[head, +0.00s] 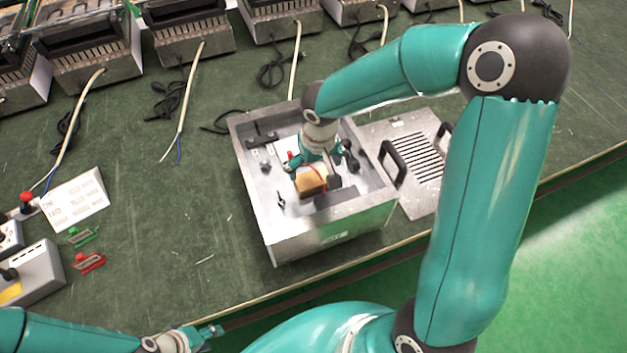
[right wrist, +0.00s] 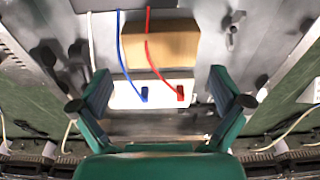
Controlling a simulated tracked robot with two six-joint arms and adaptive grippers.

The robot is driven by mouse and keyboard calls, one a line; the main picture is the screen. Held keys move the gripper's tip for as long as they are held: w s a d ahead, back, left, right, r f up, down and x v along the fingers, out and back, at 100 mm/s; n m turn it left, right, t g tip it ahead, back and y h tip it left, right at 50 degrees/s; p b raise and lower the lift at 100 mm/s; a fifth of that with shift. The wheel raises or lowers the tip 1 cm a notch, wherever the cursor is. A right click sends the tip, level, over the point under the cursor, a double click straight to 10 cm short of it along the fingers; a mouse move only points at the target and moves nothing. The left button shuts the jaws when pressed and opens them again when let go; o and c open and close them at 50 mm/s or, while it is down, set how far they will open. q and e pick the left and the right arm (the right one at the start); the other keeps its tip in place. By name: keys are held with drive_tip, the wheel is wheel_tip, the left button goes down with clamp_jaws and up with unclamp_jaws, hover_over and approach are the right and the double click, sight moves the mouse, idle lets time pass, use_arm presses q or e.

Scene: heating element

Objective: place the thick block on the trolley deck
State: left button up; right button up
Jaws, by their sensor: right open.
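A tan block (head: 311,185) sits inside an open metal box (head: 330,228); I cannot tell whether it is the thick block. In the right wrist view the tan block (right wrist: 172,46) lies beyond a white part (right wrist: 125,95), with blue and red wires running across. My right gripper (head: 318,172) reaches down into the box beside the tan block. In the right wrist view the right gripper (right wrist: 161,103) is open, its fingers apart with nothing held. My left gripper (head: 203,335) is low at the left; its jaws are unclear. No trolley deck is visible.
A vented metal panel (head: 425,189) with black handles lies right of the box. Several similar units with cables line the back. A white label card (head: 77,204), small green and red parts and control boxes are at left. The bench between them and the box is mostly clear.

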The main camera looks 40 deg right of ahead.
sight(314, 178)
wheel_tip(314, 178, down, 5)
drive_tip(key=shift+w, duration=0.1)
drive_tip(key=shift+r, duration=0.1)
drive_tip(key=c, duration=1)
